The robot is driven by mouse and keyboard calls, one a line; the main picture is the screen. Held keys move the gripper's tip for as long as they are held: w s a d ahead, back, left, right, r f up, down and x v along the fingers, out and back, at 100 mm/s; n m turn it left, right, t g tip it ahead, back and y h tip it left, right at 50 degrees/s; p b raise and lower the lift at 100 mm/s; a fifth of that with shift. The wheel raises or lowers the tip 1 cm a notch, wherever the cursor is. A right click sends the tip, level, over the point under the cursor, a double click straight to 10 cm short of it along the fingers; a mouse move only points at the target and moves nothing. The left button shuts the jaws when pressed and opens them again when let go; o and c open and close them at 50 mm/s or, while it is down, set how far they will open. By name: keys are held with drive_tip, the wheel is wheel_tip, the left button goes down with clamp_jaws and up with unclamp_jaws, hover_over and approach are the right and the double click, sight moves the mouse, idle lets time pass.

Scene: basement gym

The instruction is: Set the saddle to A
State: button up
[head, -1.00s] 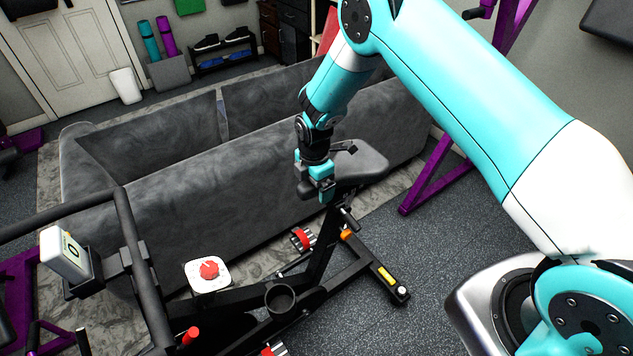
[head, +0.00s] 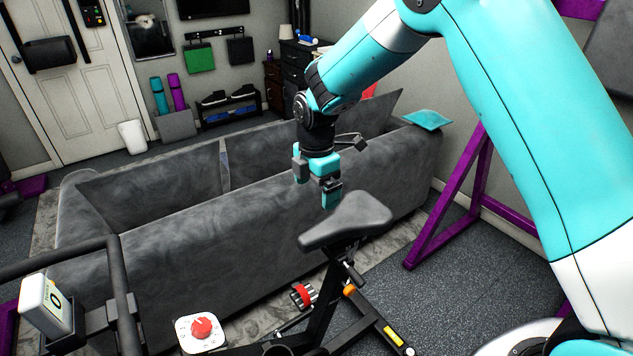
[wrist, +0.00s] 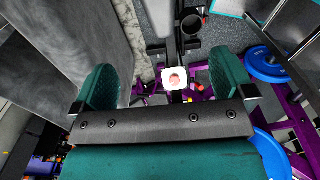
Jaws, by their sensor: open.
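The dark grey bike saddle (head: 345,220) sits on its post in the middle of the head view. Below the saddle are a black lever and an orange knob (head: 349,290) on the bike frame. No letter A or position scale can be made out. I cannot make out the saddle in the wrist view.
A grey sofa (head: 200,240) stands close behind the bike. A white plate with a red dial (head: 201,327) and a handlebar with a white display (head: 44,304) are at left. A purple rack (head: 445,215) stands right; grey floor is open before it.

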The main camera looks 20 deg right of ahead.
drive_tip(key=shift+r, duration=1.25)
drive_tip(key=s+a+r+m+y, duration=0.1)
drive_tip(key=s+r+m+y, duration=0.1)
drive_tip(key=s+r+m, duration=0.8)
drive_tip(key=s+r+m+y, duration=0.2)
drive_tip(key=s+r+m, duration=0.1)
drive_tip(key=s, duration=1.7)
drive_tip(key=shift+s+a+r+m, duration=0.15)
drive_tip(key=shift+s+a+m, duration=0.15)
drive_tip(key=shift+m, duration=0.5)
